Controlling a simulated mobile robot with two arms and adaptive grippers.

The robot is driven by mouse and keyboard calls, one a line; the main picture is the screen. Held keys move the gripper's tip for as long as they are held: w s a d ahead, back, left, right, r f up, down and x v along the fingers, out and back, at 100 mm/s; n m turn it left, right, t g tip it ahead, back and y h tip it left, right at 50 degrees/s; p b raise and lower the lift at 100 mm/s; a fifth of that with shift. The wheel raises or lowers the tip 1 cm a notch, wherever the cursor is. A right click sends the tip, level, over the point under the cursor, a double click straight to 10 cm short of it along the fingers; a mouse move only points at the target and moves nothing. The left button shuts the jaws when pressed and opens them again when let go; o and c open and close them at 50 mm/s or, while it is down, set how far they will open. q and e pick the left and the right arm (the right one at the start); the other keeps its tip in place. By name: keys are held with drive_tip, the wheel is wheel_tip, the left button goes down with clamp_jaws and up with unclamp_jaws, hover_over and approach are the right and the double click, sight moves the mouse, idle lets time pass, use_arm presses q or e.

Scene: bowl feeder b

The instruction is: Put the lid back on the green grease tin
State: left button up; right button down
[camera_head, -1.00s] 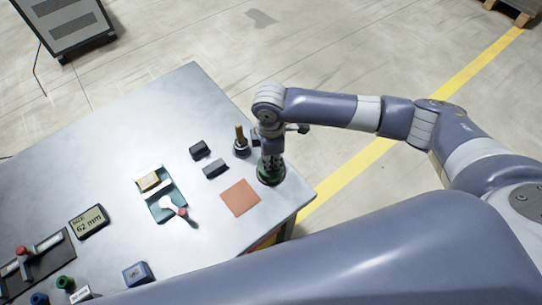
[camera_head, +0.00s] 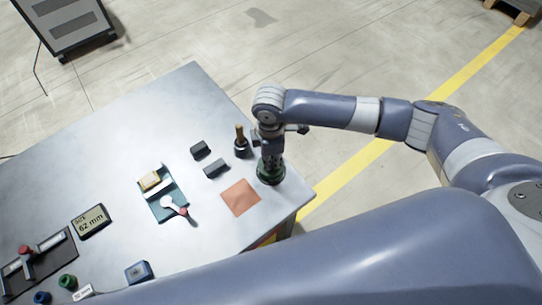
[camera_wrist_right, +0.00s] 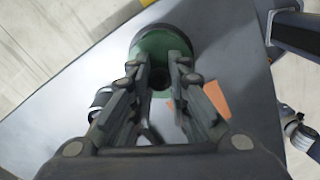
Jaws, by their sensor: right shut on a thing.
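The green grease tin (camera_head: 272,179) stands upright near the right corner of the table. My right gripper (camera_head: 270,158) points down right over it. In the right wrist view a round green lid (camera_wrist_right: 160,44) lies at the fingertips, and the gripper (camera_wrist_right: 162,66) is shut on it. The lid is at the top of the tin; whether it is seated or slightly above cannot be told, because the fingers hide the join. My left gripper is not in view.
An orange square mat (camera_head: 240,197) lies just left of the tin. A dark pot with a brown handle (camera_head: 241,142) and two dark blocks (camera_head: 215,168) stand nearby. A teal tray (camera_head: 163,200) is farther left. The table edge is close on the right.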

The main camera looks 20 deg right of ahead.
drive_tip(key=c, duration=1.4)
unclamp_jaws()
drive_tip(key=shift+c, duration=0.2)
drive_tip(key=o, duration=0.5)
drive_tip(key=shift+r, duration=0.1)
drive_tip(key=shift+r+p, duration=3.45)
drive_tip(key=shift+p, duration=0.6)
clamp_jaws()
